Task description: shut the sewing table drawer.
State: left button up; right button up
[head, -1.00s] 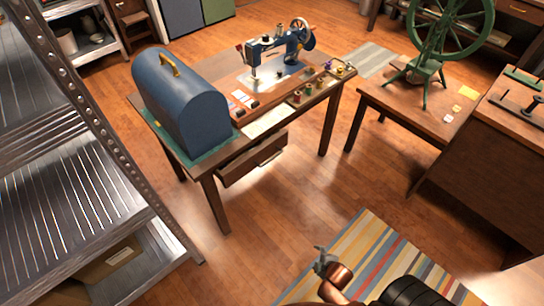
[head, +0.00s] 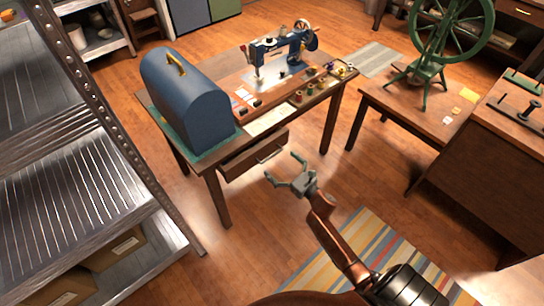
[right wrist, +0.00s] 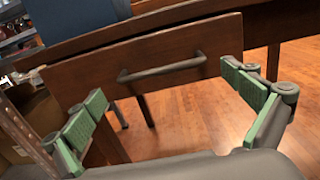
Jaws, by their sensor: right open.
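The sewing table (head: 222,211) is a dark wooden table left of centre in the head view. Its drawer (head: 240,160) is under the near edge and stands pulled out. In the right wrist view the drawer front (right wrist: 180,88) faces me, with a dark bar handle (right wrist: 163,66) across it. My right gripper (head: 282,170) is open and empty, just in front of the drawer in the head view. In the right wrist view its green-padded fingers (right wrist: 170,112) are spread to either side of the handle, apart from it. My left gripper is not in view.
A blue domed case (head: 185,100) and a blue sewing machine (head: 278,55) stand on the table. A metal shelf (head: 85,180) is at the left. A table with a green spinning wheel (head: 435,40) is at the right. A striped rug (head: 375,255) lies on open floor.

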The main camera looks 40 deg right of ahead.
aim_at(272, 156)
jog(key=shift+w+a+b, duration=0.2)
jog(key=shift+w+b, duration=0.2)
jog(key=shift+w, duration=1.95)
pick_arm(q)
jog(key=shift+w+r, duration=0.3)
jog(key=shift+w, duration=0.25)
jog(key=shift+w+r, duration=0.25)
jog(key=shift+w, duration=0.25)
pick_arm(e)
jog(key=c, duration=1.4)
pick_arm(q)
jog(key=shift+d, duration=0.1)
pick_arm(e)
jog(key=shift+d, duration=0.1)
